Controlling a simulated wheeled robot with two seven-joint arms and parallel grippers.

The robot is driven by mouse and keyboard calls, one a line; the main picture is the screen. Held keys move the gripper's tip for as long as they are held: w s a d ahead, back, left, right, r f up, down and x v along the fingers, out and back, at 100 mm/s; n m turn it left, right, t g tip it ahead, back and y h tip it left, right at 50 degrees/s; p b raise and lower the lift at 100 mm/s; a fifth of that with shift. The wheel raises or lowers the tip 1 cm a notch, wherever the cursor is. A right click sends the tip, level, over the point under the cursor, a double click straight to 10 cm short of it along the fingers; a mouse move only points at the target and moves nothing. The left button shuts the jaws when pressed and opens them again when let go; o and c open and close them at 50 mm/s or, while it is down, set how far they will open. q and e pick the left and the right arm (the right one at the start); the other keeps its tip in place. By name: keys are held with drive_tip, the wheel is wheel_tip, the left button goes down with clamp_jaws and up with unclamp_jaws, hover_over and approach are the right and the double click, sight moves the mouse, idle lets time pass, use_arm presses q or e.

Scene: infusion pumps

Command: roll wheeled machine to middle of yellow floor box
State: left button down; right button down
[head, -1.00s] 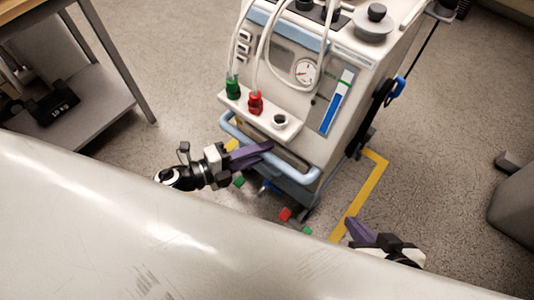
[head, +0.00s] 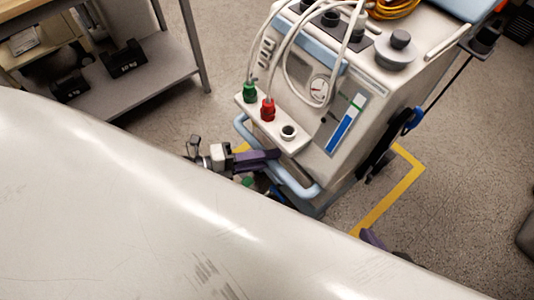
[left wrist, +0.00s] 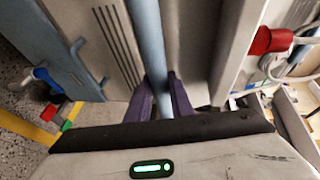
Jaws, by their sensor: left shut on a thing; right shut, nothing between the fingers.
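The wheeled machine (head: 318,110) is a white cabinet with a gauge, a green and a red connector and a light-blue front handle (head: 300,190). My left gripper (head: 272,156) is at this handle, and in the left wrist view its purple fingers (left wrist: 162,100) are shut on the blue bar (left wrist: 150,45). The yellow floor line (head: 390,195) shows as a corner to the right of the machine, with a short piece at its left. The machine hides the rest. My right gripper (head: 372,238) is mostly hidden, with only a purple finger part showing, apart from the machine.
A grey shelf cart (head: 160,80) with black weights stands at the left. Bare floor lies right of the yellow line. A dark grey object (head: 526,235) is at the right edge. Small coloured blocks (left wrist: 66,125) are near the yellow line in the left wrist view.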

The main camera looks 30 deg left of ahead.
use_arm(q)
drive_tip(key=shift+s+f, duration=0.15)
use_arm(e)
drive_tip(key=shift+s+f, duration=0.2)
drive_tip(key=shift+s, duration=0.15)
use_arm(q)
drive_tip(key=c, duration=1.6)
unclamp_jaws()
drive_tip(key=shift+o, duration=0.2)
drive_tip(key=shift+a, duration=0.1)
